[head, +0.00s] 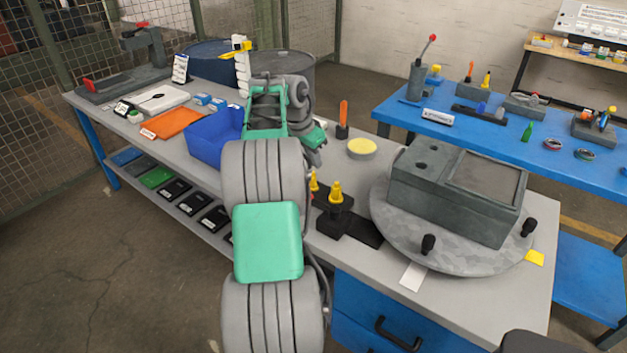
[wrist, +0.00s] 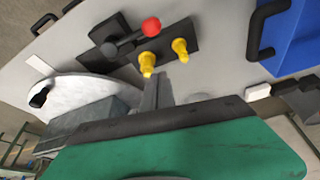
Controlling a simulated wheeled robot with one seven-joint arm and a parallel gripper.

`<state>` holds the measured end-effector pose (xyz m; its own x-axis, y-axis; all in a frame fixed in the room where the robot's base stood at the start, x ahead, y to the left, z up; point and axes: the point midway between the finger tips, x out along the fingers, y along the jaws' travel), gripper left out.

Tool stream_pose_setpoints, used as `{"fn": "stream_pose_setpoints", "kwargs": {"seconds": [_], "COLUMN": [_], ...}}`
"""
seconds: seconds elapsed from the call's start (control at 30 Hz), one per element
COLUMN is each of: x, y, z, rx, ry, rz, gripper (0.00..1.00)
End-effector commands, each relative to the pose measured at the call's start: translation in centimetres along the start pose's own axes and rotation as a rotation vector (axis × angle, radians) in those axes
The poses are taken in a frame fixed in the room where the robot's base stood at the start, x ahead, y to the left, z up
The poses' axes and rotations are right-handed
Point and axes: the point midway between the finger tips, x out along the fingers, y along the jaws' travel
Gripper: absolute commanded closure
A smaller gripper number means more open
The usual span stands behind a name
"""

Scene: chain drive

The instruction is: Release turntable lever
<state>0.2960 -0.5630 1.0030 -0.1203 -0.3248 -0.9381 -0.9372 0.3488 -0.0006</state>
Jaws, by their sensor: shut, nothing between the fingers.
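The turntable lever (wrist: 130,41) shows in the wrist view as a dark arm with a red ball knob (wrist: 152,27), lying low over a black base plate. My gripper (wrist: 158,82) is shut and empty. Its fingertips appear just below the yellow knobs in the wrist view, apart from the red knob.
Two yellow knobs (wrist: 147,62) (wrist: 180,48) stand close beside the lever. A blue bin (head: 207,145) is on the bench to the left. An orange-handled tool (head: 343,113) and a yellow-topped dish (head: 362,147) stand behind. A white card (head: 413,276) lies near the front edge.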

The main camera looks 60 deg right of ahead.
Motion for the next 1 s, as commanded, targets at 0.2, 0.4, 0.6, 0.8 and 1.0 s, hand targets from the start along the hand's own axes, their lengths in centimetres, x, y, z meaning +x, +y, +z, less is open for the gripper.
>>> {"fn": "stream_pose_setpoints", "kwargs": {"seconds": [0.2, 0.4, 0.6, 0.8, 1.0], "x": [3.7, 8.0, 9.0, 8.9, 9.0], "y": [0.1, 0.1, -0.1, 0.0, 0.0], "z": [0.1, 0.1, 2.2, 3.9, 4.0], "rx": [-0.001, -0.003, -0.006, -0.002, -0.002], "ry": [-0.003, -0.003, 0.000, -0.001, -0.001], "rz": [0.004, 0.003, -0.002, -0.001, -0.001], "gripper": [1.00, 1.00, 1.00, 1.00, 1.00]}}
